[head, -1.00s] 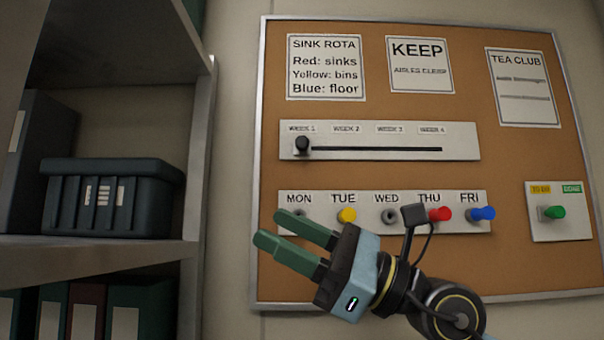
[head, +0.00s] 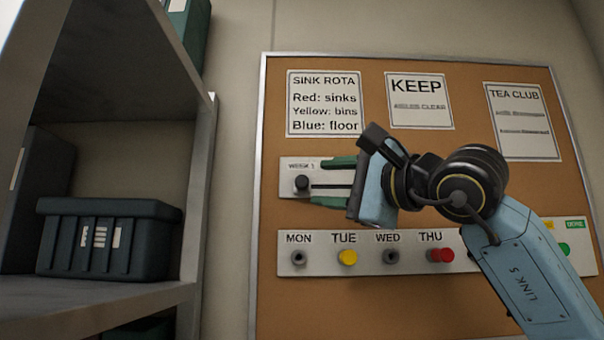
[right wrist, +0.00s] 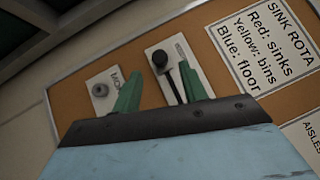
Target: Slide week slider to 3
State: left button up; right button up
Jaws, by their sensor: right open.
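The week slider panel (head: 286,165) is a white strip on the cork board with a dark horizontal slot. Its black knob (head: 302,183) sits at the slot's left end, under the WEEK 1 label. The knob also shows in the right wrist view (right wrist: 160,58). My right gripper (head: 325,182) is open just right of the knob, its green fingers pointing left, one above and one below the slot. The knob is not between the fingertips as far as I can see. My right gripper and arm hide the other week labels and most of the slot. My left gripper is not in view.
Below is the weekday panel (head: 320,262) with a yellow peg (head: 347,257) at TUE and a red peg (head: 441,255) at THU. Paper notices hang above, including the sink rota (head: 324,103). A shelf with a dark bin (head: 110,238) stands left.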

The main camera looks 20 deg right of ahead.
aim_at(307, 183)
jog(key=p+x, duration=0.2)
jog(key=x, duration=0.4)
jog(key=shift+w+a+r, duration=0.1)
jog(key=shift+w+a, duration=0.05)
jog(key=shift+w, duration=0.1)
grip_shut()
